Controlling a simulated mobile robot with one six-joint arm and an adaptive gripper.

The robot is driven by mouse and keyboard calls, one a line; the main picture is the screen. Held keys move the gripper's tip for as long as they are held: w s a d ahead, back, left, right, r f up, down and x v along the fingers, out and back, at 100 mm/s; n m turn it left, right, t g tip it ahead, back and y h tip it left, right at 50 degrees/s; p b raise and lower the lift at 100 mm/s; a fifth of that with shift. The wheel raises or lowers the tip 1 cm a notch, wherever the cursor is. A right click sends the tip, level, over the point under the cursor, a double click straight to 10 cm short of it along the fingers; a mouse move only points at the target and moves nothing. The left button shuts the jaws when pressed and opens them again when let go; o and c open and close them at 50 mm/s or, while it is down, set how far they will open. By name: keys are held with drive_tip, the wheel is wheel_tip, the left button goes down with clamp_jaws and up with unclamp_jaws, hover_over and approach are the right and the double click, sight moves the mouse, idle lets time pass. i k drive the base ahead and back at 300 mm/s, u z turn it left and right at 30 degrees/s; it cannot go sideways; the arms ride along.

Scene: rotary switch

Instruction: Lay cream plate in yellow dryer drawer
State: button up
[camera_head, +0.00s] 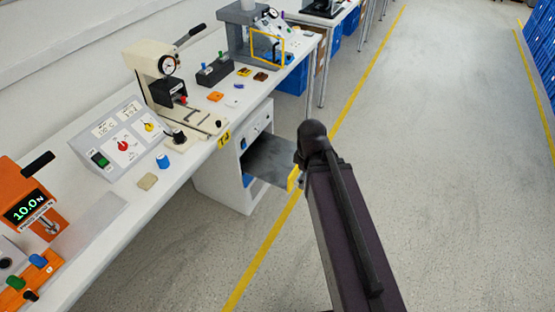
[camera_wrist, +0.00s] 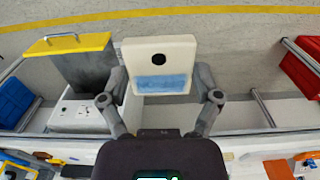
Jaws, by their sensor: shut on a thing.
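The cream plate (camera_wrist: 178,52) is in my gripper (camera_wrist: 160,82), with one finger against each side edge. It has a dark round spot near its middle and a pale blue band along its lower part. The dryer drawer is pulled out: in the wrist view its grey tray (camera_wrist: 86,72) with a yellow front edge (camera_wrist: 66,43) lies left of the plate, apart from it. In the head view the drawer (camera_head: 268,160) and its yellow front (camera_head: 293,178) stick out of the white dryer (camera_head: 226,178). My arm hides the plate and most of my gripper there.
The bench top (camera_head: 105,208) above the dryer holds a press (camera_head: 158,85), a control box (camera_head: 122,142), a blue knob-like piece (camera_head: 163,161) and a small tan square (camera_head: 147,181). Blue (camera_wrist: 14,100) and red (camera_wrist: 300,66) bins flank the wrist view. The floor (camera_head: 440,150) is clear.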

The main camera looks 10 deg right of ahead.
sight(281, 161)
drive_tip(key=i, duration=1)
